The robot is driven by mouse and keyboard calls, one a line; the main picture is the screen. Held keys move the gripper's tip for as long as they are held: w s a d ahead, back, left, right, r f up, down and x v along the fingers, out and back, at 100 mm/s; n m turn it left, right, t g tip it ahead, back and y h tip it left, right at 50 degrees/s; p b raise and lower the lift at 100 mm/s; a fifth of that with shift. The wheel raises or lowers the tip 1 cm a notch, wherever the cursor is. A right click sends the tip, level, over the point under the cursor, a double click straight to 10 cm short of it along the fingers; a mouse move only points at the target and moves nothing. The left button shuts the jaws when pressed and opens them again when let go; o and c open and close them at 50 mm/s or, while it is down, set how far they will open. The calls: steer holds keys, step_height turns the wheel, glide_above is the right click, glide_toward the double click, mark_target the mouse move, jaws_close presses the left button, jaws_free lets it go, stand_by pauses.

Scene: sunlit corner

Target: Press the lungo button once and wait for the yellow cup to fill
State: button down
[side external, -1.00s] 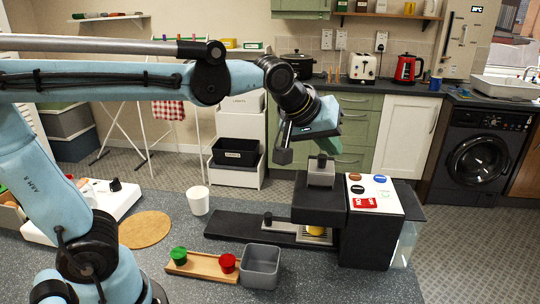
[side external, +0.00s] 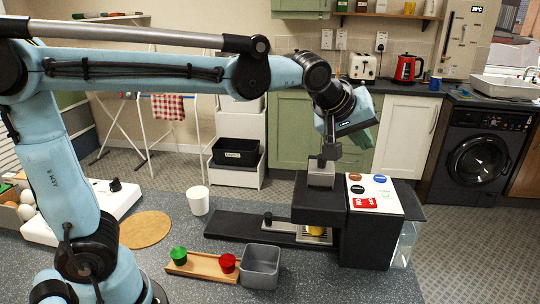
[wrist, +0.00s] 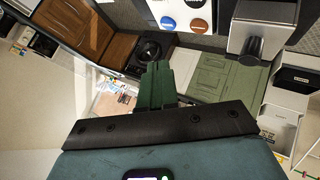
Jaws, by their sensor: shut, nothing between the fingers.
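The coffee machine (side external: 370,240) is black with a white button panel (side external: 388,206). The panel carries a brown button (side external: 354,177), a blue button (side external: 380,178), a dark button (side external: 357,188) and a red label (side external: 364,203). Button lettering is too small to read. In the wrist view, the blue button (wrist: 168,22) and brown button (wrist: 198,25) show at the top. The yellow cup (side external: 317,231) stands under the machine's spout, mostly hidden; its fill is not visible. My gripper (side external: 364,140) is above the machine, its green fingers (wrist: 157,85) shut and empty, apart from the buttons.
A grey hopper (side external: 320,176) with a black knob rises beside the panel. A wooden tray (side external: 205,268) with green and red cups, a grey bin (side external: 261,266), a white cup (side external: 198,200) and a round mat (side external: 145,229) lie left on the counter. The front right counter is clear.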

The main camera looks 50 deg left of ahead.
mark_target(354, 189)
steer(key=shift+f, duration=3.7)
steer(key=shift+f, duration=0.1)
steer(key=shift+f, duration=0.3)
steer(key=shift+f, duration=0.3)
steer(key=shift+r, duration=0.75)
steer(key=shift+r, duration=2.5)
